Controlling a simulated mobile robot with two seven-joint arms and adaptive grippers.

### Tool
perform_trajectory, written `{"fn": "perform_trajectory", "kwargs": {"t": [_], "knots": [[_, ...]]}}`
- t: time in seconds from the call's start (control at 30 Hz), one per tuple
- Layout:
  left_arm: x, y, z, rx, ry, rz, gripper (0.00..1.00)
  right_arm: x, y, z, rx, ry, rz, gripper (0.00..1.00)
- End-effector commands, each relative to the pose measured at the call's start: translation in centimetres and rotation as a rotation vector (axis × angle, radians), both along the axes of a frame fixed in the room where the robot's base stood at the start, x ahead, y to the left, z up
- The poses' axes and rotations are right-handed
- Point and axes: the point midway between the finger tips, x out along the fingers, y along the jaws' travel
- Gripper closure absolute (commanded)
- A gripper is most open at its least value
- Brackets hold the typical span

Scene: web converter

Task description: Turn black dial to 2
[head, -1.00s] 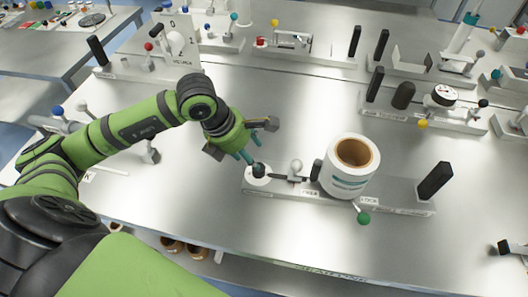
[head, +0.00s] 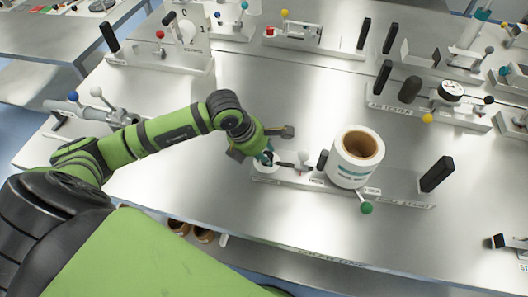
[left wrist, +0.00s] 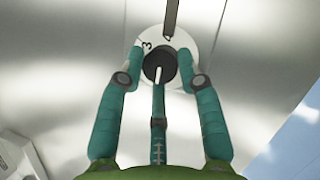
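The black dial (left wrist: 159,66) sits on a round white disc (left wrist: 202,46) in the left wrist view. A white pointer mark shows on the dial, and a "3" shows at the disc's upper left. Another numeral at the top is partly covered by a dark bar. My left gripper (left wrist: 160,62) has its teal fingers around the dial, one on each side and one below. They look open by a narrow margin; contact cannot be told. In the head view my left gripper (head: 266,158) is over the left end of the white base, hiding most of the dial. My right gripper is not in view.
A white roll (head: 351,170) stands right of the dial on the same base (head: 290,180). A white-knobbed lever (head: 304,157), a green ball lever (head: 366,208) and a black upright block (head: 437,174) are also there. Other stations stand behind.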

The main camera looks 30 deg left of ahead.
Motion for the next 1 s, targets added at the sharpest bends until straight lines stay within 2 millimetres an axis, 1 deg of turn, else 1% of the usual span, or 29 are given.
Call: {"fn": "perform_trajectory", "kwargs": {"t": [0.17, 0.37, 0.57, 1.0], "knots": [[0.0, -0.1, 0.0, -0.004, -0.002, -0.006, 0.97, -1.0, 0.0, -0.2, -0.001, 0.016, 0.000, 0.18], [0.1, -0.1, -0.2, -0.004, -0.006, -0.055, 0.97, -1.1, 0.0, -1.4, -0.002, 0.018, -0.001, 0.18], [0.2, 0.0, -0.5, -0.003, -0.007, -0.178, 0.97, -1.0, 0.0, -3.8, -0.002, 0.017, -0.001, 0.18], [0.5, 0.0, -0.5, -0.004, -0.009, -0.584, 0.97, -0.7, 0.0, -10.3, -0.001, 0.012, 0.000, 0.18]]}}
